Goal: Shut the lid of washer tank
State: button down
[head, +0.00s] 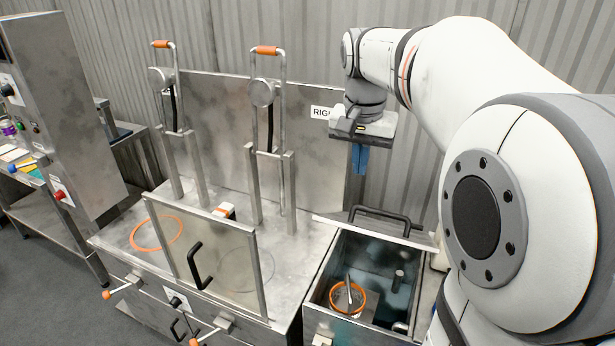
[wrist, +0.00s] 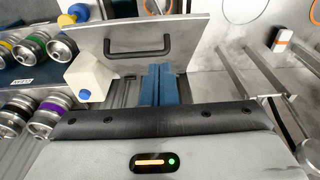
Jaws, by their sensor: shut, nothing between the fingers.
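The washer tank (head: 320,292) is an open metal tank at the lower right of the head view. An orange-rimmed container (head: 345,298) is inside it. Its lid (head: 330,222) stands raised at the tank's far edge, seen nearly edge-on, with a black handle (head: 385,212) on its far side. In the wrist view the lid (wrist: 190,35) is a grey plate with the black handle (wrist: 138,53) facing me. My gripper (head: 359,172) points down above and behind the lid. Its blue fingers (wrist: 158,68) are shut and empty, in front of the handle side; contact with the lid cannot be told.
A seamer bench with tall handled frames (head: 268,100) and a clear guard (head: 215,260) stands left of the tank. The wrist view shows a cream container with a blue cap (wrist: 90,77) and several kegs (wrist: 28,48) at the left. A corrugated wall (head: 230,30) is behind.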

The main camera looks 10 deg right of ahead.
jog(key=w, duration=0.1)
send_over(351, 225)
jog(key=w+d, duration=0.2)
jog(key=f, duration=0.6)
jog(key=f+p, duration=0.1)
jog(key=f, duration=0.2)
jog(key=shift+w+a+f, duration=0.15)
jog(key=shift+a+f, duration=0.1)
jog(key=shift+f, duration=0.15)
jog(key=s+f, duration=0.1)
jog(key=s+a+f, duration=0.1)
jog(key=f, duration=0.1)
jog(key=shift+a+f, duration=0.1)
jog(key=shift+a, duration=0.1)
jog(key=shift+f, duration=0.1)
